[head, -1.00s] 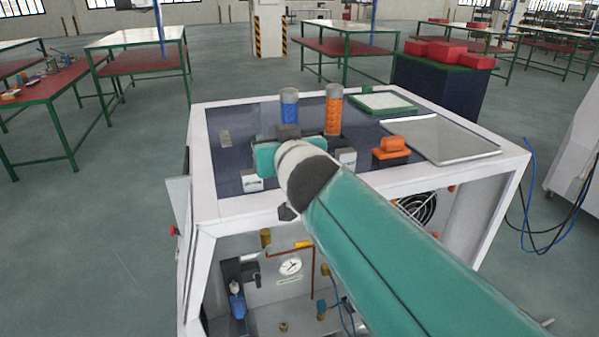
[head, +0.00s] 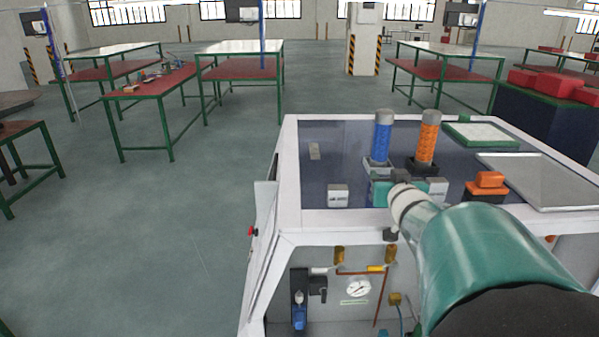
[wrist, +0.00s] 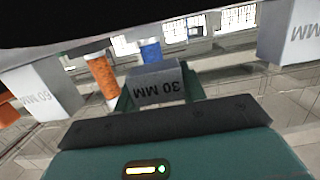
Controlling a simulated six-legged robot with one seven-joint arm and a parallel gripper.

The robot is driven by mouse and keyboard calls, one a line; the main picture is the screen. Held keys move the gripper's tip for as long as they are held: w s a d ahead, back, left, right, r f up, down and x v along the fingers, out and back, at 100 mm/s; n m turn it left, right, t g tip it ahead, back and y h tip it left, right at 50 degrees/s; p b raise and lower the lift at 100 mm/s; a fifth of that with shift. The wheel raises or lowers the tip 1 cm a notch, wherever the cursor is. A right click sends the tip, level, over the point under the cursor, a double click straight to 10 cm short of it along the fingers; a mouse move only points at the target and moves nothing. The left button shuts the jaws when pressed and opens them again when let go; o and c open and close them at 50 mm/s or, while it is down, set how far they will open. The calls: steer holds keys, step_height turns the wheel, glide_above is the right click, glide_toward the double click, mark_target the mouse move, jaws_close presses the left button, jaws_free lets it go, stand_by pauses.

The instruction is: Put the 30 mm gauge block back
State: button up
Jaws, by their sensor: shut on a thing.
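The 30 mm gauge block (wrist: 158,88), grey with its label upside down, sits between the fingers of my gripper (wrist: 160,80) in the wrist view. My gripper is shut on it. In the head view my teal gripper (head: 383,192) is over the front part of the dark top of the white cabinet, between two other grey blocks. The left block (head: 338,195) stands apart from it; the right block (head: 437,187) is close beside it. The wrist view shows a 60 MM block (wrist: 42,90) at left and another block (wrist: 288,35) at right. Whether the held block touches the top is unclear.
A blue cylinder (head: 383,135) and an orange cylinder (head: 427,138) stand just behind my gripper. An orange-and-black object (head: 488,185) and a grey tray (head: 540,178) lie to the right.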

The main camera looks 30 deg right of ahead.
steer(key=shift+f, duration=1.4)
steer(key=o, duration=1.2)
steer(key=shift+f, duration=0.15)
steer(key=shift+c, duration=0.2)
